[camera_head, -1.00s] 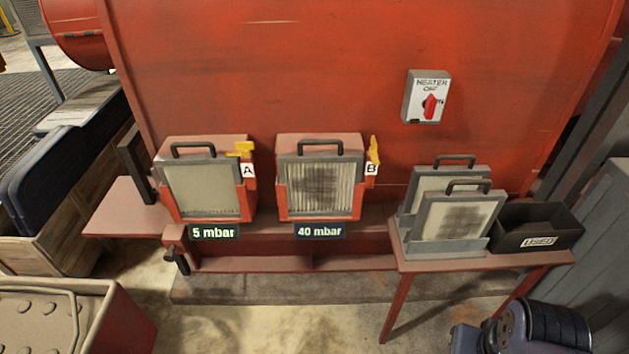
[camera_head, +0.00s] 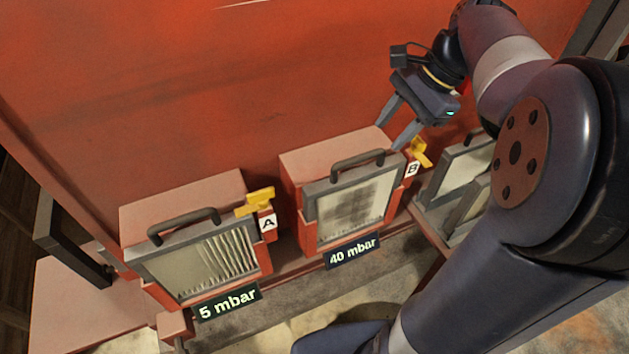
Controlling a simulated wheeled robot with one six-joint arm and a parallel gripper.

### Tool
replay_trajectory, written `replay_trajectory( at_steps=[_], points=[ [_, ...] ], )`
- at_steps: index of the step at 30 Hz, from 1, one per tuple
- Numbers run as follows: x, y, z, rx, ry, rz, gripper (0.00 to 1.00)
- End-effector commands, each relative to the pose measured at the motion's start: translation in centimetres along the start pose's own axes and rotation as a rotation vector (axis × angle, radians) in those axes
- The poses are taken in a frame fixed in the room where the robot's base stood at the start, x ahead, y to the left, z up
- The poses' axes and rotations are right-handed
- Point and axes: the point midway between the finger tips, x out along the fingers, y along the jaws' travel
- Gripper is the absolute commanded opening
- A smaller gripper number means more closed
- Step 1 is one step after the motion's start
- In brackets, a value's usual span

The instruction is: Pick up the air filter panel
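Filter panel B (camera_head: 352,207), with a dark smudge on its face and a dark top handle, sits in the red housing over the "40 mbar" label. Filter panel A (camera_head: 200,265), cleaner and pleated, sits in the left housing over "5 mbar". Two more panels stand on the side table at right; the rear one (camera_head: 462,167) shows partly, the front one (camera_head: 480,208) is mostly hidden by my arm. My gripper (camera_head: 391,136) is open and empty, its fingers pointing down-left above and near the right end of panel B's handle. Contact cannot be told.
Yellow latches stand beside tag A (camera_head: 256,201) and tag B (camera_head: 420,153). The red wall (camera_head: 200,100) rises behind the housings. My arm covers the right side, including most of the side table. A dark bracket (camera_head: 70,240) projects at the far left.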

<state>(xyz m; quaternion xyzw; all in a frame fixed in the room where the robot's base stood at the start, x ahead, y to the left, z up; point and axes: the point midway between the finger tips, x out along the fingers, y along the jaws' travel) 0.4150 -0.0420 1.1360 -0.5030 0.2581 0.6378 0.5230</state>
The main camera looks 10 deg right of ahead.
Motion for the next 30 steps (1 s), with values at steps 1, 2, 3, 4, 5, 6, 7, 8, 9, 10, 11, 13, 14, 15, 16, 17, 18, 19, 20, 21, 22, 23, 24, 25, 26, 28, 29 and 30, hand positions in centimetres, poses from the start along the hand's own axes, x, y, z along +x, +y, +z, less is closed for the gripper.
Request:
replay_trajectory(
  at_steps=[1,2,3,4,5,6,7,8,9,10,11,13,14,15,16,17,18,19,20,21,22,23,24,25,26,28,29,30],
  points=[
    [-0.1,-0.2,-0.2,0.012,-0.007,-0.002,0.40],
    [0.0,-0.3,-0.2,0.017,-0.010,-0.003,0.40],
    [0.2,-0.3,-0.2,0.021,-0.013,-0.002,0.40],
    [0.6,-0.3,-0.2,0.023,-0.014,-0.002,0.40],
    [1.0,-0.3,-0.2,0.024,-0.015,-0.002,0.40],
    [1.7,-0.3,-0.2,0.023,-0.016,-0.001,0.40],
    [2.2,-0.3,-0.2,0.023,-0.015,-0.001,0.40],
    [2.8,-0.3,-0.1,0.022,-0.015,0.000,0.40],
    [3.4,-0.3,-0.2,0.021,-0.014,-0.001,0.40],
    [3.8,-0.3,-0.1,0.022,-0.015,-0.001,0.40],
    [4.2,-0.3,-0.2,0.021,-0.014,-0.002,0.40],
    [4.9,-0.4,-0.1,0.021,-0.013,-0.002,0.40],
    [5.1,-0.4,-0.2,0.021,-0.012,-0.002,0.40],
    [5.3,-0.4,-0.2,0.021,-0.012,-0.002,0.40],
    [5.5,-0.4,-0.2,0.020,-0.012,-0.002,0.40],
    [5.7,-0.4,-0.2,0.020,-0.013,-0.002,0.40],
    [6.1,-0.5,-0.2,0.021,-0.013,-0.001,0.40],
    [6.5,-0.5,-0.3,0.021,-0.013,-0.001,0.40],
    [7.0,-0.5,-0.3,0.021,-0.014,0.001,0.40],
    [7.6,-0.6,-0.3,0.021,-0.014,0.000,0.40],
    [8.1,-0.7,-0.3,0.021,-0.014,0.000,0.40],
    [8.5,-0.8,-0.4,0.021,-0.014,0.001,0.40],
    [9.2,-0.7,-0.4,0.021,-0.014,0.000,0.40],
    [9.5,-0.8,-0.4,0.021,-0.013,-0.001,0.40],
    [9.8,-0.7,-0.4,0.021,-0.013,-0.001,0.40],
    [10.3,-0.7,-0.4,0.021,-0.012,-0.002,0.40],
    [10.4,-0.7,-0.4,0.021,-0.012,-0.002,0.40],
    [10.5,-0.7,-0.4,0.020,-0.011,-0.003,0.40]
  ],
)
